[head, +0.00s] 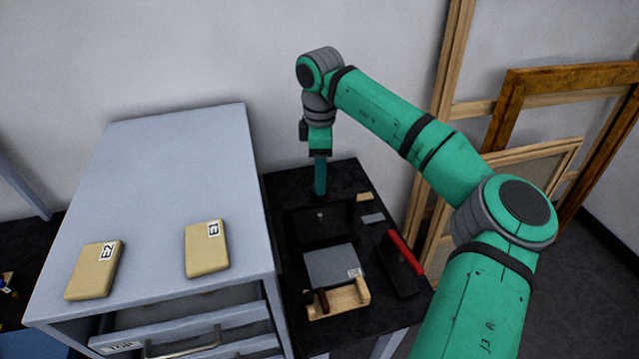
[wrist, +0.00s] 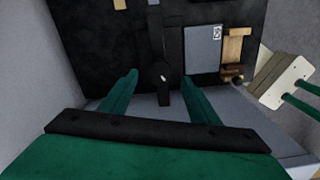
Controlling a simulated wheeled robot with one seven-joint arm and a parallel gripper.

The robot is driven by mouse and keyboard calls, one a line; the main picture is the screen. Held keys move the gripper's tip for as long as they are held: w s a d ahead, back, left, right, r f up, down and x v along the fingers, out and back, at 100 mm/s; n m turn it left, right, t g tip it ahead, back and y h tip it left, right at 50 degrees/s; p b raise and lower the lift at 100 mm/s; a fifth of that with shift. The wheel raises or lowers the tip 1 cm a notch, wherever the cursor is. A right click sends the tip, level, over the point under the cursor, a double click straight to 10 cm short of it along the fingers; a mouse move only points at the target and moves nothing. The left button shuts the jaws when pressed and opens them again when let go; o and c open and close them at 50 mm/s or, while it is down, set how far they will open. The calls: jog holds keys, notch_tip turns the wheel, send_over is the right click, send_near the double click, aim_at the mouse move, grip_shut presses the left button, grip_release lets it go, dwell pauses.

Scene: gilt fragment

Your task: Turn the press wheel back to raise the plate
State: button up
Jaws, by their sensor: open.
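My gripper (head: 320,188) points down over the back of the black press (head: 300,225) in the head view. In the wrist view my gripper (wrist: 162,82) is open, with its green fingers on either side of a dark bar with a round hub (wrist: 157,73). This looks like part of the press wheel, but its full shape is lost against the black. I cannot tell whether the fingers touch it. A grey labelled slab (head: 332,265) lies in front of the press, by a wooden piece (head: 350,295). The press plate cannot be made out clearly.
A grey drawer cabinet (head: 180,150) stands close on the left, with two tan labelled blocks (head: 95,270) (head: 207,249) on top. A red-edged dark piece (head: 405,252) lies right of the slab. Wooden frames (head: 560,80) lean against the wall at right.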

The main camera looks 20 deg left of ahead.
jog(key=shift+f, duration=2)
jog(key=c, duration=1.1)
jog(key=shift+o, duration=0.2)
jog(key=shift+n, duration=0.4)
